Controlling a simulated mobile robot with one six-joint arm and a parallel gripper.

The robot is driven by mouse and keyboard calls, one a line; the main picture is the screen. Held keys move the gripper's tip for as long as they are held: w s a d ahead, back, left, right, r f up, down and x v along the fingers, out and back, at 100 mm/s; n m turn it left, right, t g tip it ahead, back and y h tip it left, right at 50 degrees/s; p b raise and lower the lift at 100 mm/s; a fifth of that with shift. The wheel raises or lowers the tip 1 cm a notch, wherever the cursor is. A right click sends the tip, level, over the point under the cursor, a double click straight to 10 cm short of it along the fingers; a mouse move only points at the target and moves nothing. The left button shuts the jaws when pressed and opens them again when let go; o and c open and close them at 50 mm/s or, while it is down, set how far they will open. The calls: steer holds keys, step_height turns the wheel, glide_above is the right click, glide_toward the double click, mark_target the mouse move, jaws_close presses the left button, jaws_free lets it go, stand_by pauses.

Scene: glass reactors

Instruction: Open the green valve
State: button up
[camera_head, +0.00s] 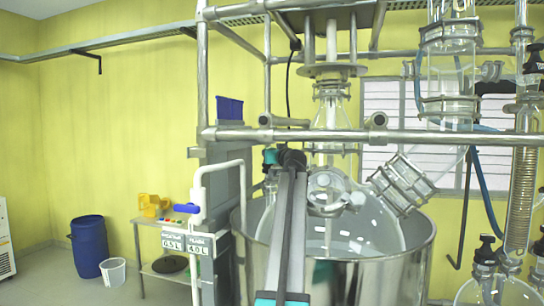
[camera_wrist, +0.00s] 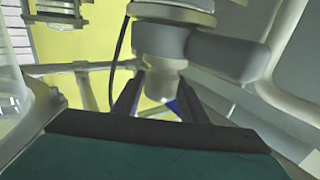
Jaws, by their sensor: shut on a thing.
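No part that I can clearly name as the green valve shows. In the head view, a small teal patch (camera_head: 270,157) sits beside the dark end of my arm; I cannot tell whether it is the valve or part of my arm. My gripper (camera_wrist: 163,78) is in the wrist view, its two dark fingers on either side of the narrow lower end of a grey fitting (camera_wrist: 160,82). It is shut on this fitting. A thick grey arm of the fitting reaches right. In the head view, my arm hides much around the gripper.
A steel vessel (camera_head: 380,275) stands below and right of my arm, with glassware (camera_head: 330,190) above it. A horizontal metal rail (camera_head: 450,137) crosses in front. A white pipe with a blue valve handle (camera_head: 187,208) stands left. A blue drum (camera_head: 88,247) is on the floor far left.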

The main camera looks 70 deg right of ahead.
steer(key=o, duration=0.9)
steer(key=shift+c, duration=0.2)
steer(key=shift+a+r+m+g+h+p, duration=0.15)
steer(key=shift+m+g+h+p, duration=0.55)
steer(key=shift+p, duration=1.2)
steer(key=m+g+h+p, duration=0.1)
steer(key=g+p, duration=0.2)
steer(key=p, duration=0.4)
steer(key=shift+m+p, duration=0.3)
steer(key=shift+m, duration=0.1)
steer(key=shift+g+p, duration=0.3)
steer(key=shift+p, duration=0.3)
steer(key=shift+w+f+m+h, duration=0.1)
steer(key=shift+f+m+h, duration=0.1)
steer(key=shift+m+h, duration=0.1)
steer(key=shift+g, duration=0.3)
steer(key=shift+m+g, duration=0.4)
steer(key=shift+f+b, duration=0.1)
steer(key=shift+b, duration=0.3)
